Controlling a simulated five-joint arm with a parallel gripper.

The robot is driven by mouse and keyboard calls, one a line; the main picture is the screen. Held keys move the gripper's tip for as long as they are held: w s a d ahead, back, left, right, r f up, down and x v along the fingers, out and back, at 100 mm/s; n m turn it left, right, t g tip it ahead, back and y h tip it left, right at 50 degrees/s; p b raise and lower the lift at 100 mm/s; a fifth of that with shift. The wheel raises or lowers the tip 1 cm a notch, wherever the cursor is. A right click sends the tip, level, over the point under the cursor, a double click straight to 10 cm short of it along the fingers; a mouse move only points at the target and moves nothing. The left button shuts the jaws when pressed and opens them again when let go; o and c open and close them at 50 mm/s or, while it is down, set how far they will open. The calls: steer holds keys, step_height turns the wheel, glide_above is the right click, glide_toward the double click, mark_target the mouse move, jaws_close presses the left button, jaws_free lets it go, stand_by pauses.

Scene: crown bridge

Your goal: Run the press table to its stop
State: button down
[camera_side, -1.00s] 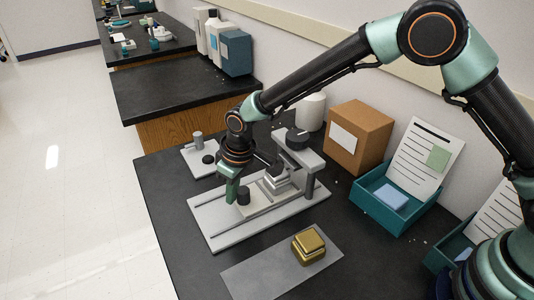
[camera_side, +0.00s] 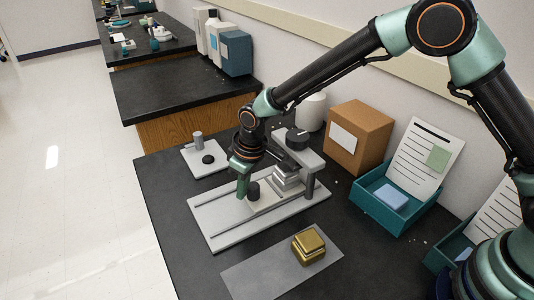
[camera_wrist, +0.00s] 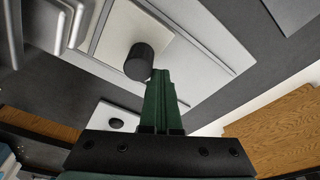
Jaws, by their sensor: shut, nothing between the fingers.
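The press table (camera_side: 266,202) is a pale sliding plate on a light grey base plate (camera_side: 213,222) with rails. A black knob (camera_side: 253,189) stands on the table's near-left end. A stepped grey block (camera_side: 287,177) sits at its other end, partly under the grey bridge (camera_side: 312,162). My gripper (camera_side: 243,190) is shut and empty, pointing down just left of the knob, against it or very close. In the wrist view the shut green fingers (camera_wrist: 161,80) lie beside the knob (camera_wrist: 139,62); contact cannot be told for certain.
A gold block (camera_side: 308,244) rests on a grey mat (camera_side: 262,279) in front. A small plate with a post (camera_side: 198,146) lies behind left. A cardboard box (camera_side: 358,138) and teal trays (camera_side: 400,205) stand to the right.

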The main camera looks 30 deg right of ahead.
steer(key=shift+d, duration=1.2)
steer(key=shift+a, duration=0.15)
steer(key=shift+a+r, duration=0.1)
steer(key=shift+a, duration=0.55)
step_height(320, 180, up, 7)
stand_by(0.3)
